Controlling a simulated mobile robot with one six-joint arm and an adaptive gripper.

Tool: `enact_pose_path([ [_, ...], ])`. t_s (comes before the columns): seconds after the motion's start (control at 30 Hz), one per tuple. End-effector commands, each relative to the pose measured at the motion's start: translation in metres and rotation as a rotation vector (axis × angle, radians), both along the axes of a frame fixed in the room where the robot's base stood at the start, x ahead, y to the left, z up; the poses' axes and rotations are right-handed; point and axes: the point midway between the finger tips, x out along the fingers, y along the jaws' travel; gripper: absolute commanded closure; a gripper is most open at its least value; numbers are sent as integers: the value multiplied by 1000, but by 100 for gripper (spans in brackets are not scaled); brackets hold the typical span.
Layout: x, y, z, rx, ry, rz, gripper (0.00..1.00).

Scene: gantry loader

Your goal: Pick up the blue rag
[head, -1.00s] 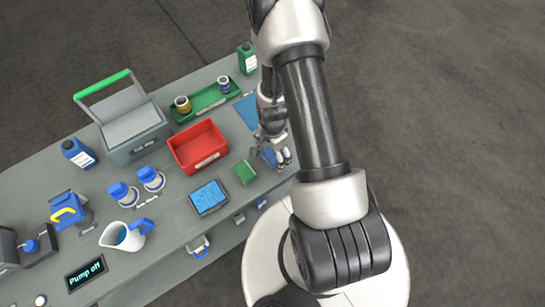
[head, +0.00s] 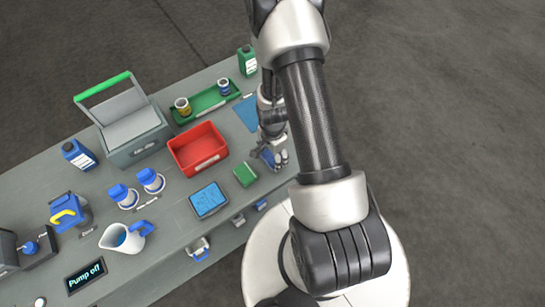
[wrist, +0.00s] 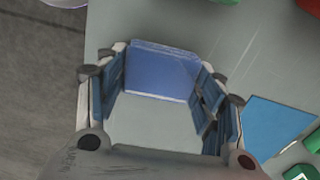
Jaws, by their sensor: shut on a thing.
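The blue rag (wrist: 163,80) is a flat violet-blue piece between the two fingers of my gripper (wrist: 165,62) in the wrist view. My gripper is shut on it, with one finger at each side. In the head view my gripper (head: 274,150) is low over the near right end of the bench, and a bit of the rag (head: 267,158) shows beside the fingers. The rest of the rag is hidden there by the gripper. I cannot tell whether the rag is clear of the bench.
A flat blue sheet (head: 246,112) lies behind my gripper. A green block (head: 245,174) and a red bin (head: 198,149) stand to its left. A green tray (head: 207,103) with small cans is farther back. The bench's near edge is close to my gripper.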

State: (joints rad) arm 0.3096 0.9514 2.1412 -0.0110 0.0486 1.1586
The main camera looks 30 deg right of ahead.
Motion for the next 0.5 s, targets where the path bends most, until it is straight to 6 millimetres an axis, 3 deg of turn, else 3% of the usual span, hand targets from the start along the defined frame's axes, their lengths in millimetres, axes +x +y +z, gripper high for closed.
enact_pose_path([
  [0.27, 0, 0, 9, 0, -1, 0, 58],
  [0.5, 2, 0, 51, -2, -4, 1, 58],
])
